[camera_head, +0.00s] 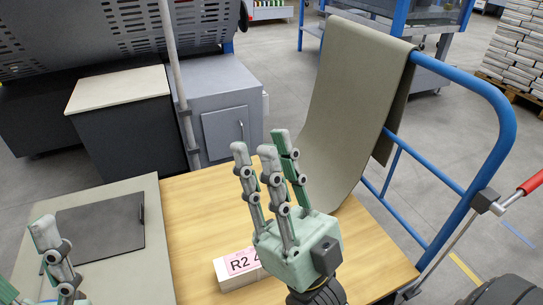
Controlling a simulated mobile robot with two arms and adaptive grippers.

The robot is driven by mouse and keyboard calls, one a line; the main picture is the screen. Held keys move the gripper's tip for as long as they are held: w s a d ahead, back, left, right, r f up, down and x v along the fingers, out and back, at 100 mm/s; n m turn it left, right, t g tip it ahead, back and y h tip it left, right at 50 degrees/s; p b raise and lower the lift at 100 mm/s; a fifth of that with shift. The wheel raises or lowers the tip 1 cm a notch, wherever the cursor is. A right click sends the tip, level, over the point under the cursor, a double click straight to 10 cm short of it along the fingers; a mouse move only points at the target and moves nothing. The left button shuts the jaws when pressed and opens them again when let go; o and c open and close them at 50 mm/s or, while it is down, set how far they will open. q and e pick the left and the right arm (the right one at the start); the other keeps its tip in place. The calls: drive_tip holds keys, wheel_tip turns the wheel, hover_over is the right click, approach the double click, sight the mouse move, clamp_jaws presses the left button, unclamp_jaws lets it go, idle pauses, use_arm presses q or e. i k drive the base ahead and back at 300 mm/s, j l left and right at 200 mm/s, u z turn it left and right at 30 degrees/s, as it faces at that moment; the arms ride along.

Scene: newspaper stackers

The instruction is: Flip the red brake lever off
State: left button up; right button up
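The red brake lever (532,182) shows at the right edge, beside the blue rail. Its red grip is partly cut off by the frame, and a metal rod runs from it down to the left. My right gripper (266,158) is over the wooden table top, well to the left of the lever. Its fingers are extended and apart, with nothing held. My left gripper (52,250) is at the lower left, only partly in view, far from the lever; its opening is unclear.
A blue tubular rail (505,120) with a grey-green cloth (352,95) stands between my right gripper and the lever. Grey cabinets (222,90) stand behind.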

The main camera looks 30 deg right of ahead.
sight(533, 183)
drive_tip(key=z, duration=2.35)
drive_tip(key=i+l, duration=0.15)
drive_tip(key=l, duration=0.15)
drive_tip(key=i+l, duration=0.15)
drive_tip(key=l, duration=0.2)
drive_tip(key=i+l+z, duration=0.1)
drive_tip(key=i+l, duration=0.1)
drive_tip(key=l, duration=0.1)
